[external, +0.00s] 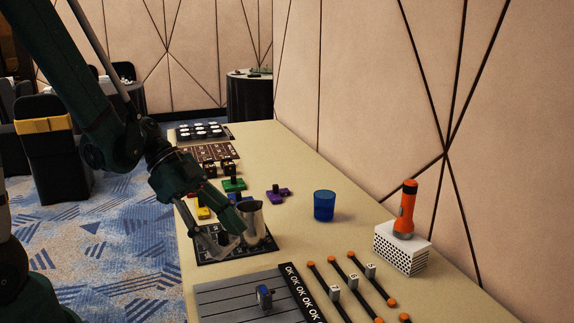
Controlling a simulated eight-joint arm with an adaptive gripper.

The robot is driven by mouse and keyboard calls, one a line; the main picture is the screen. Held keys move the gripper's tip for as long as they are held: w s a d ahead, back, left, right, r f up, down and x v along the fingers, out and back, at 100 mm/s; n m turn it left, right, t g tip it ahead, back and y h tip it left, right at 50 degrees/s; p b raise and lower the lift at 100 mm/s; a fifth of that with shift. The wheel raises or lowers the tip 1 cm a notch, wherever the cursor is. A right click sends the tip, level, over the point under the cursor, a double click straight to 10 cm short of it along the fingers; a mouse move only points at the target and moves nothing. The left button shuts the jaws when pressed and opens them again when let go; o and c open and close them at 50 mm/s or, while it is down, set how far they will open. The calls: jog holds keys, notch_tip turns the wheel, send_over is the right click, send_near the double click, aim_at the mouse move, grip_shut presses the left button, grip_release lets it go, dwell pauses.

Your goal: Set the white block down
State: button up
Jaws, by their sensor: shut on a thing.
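My gripper (228,236) is low over the black patterned mat (268,245) on the table. It is shut on a small pale thing that its fingers mostly hide. This fits the white block, but its outline is not clear. I cannot tell whether it touches the mat. A grey metal cup (253,222) stands upright close to the right of the fingers; I cannot tell whether they touch it. A larger white box with dark dots (399,250) stands at the right, with an orange flashlight (407,211) upright on it.
A blue cup (324,206) stands right of the mat. Purple (277,196) and green (233,185) pieces lie behind my gripper. A grey slatted board (230,301) and slider rods with small white cubes (370,270) are in front. Bare table lies around the blue cup.

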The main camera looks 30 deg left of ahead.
jog(key=shift+f, duration=0.1)
dwell(0.3)
jog(key=shift+f+b, duration=1.15)
jog(key=shift+f, duration=1.7)
jog(key=shift+f, duration=0.15)
jog(key=shift+f+b, duration=0.85)
jog(key=shift+f, duration=1.1)
jog(key=shift+f, duration=0.15)
jog(key=o, duration=1)
